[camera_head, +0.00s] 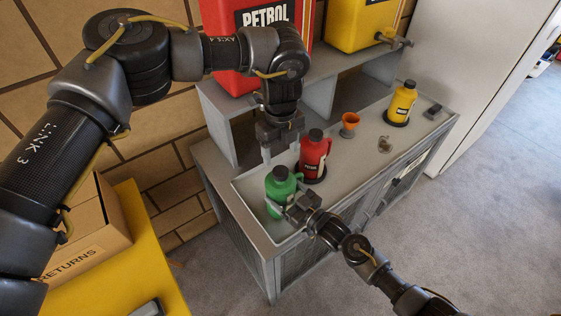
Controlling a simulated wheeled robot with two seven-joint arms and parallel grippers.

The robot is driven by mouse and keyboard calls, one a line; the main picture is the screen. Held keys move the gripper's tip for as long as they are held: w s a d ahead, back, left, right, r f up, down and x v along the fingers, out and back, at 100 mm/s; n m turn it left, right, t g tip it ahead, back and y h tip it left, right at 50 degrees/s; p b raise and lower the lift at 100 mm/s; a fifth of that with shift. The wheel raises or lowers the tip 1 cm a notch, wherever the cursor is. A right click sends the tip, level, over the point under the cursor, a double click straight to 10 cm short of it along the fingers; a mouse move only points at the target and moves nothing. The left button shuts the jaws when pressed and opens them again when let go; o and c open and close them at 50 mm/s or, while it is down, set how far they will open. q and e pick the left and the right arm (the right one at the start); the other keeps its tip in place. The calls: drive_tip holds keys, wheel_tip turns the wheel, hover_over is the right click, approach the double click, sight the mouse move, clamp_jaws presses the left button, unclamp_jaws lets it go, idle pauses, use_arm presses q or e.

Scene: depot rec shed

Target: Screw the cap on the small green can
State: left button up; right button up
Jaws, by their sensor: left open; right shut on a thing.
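The small green can (279,190) stands upright near the left end of the grey cabinet top. A dark green cap (281,172) sits on its mouth; I cannot tell how tight it is. My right gripper (288,208) is shut on the green can from its lower right side, and hides part of its base. My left gripper (277,147) points down, open and empty, just above and behind the cap, apart from it.
A red can (315,152) with a black cap stands close behind the green can. An orange funnel (349,124), a small metal piece (385,144) and a yellow can (402,104) stand farther right. A shelf (350,66) holding large red and yellow containers rises behind. A cardboard box (88,235) is at left.

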use_arm(q)
drive_tip(key=shift+r, duration=2.2)
use_arm(e)
drive_tip(key=o, duration=1.8)
drive_tip(key=shift+c, duration=0.2)
drive_tip(key=shift+s+d+f, duration=0.15)
drive_tip(key=shift+s+d, duration=0.25)
use_arm(q)
drive_tip(key=shift+f+b, duration=1.15)
drive_tip(key=shift+f, duration=0.1)
use_arm(e)
drive_tip(key=v, duration=0.9)
drive_tip(key=shift+s+d, duration=0.25)
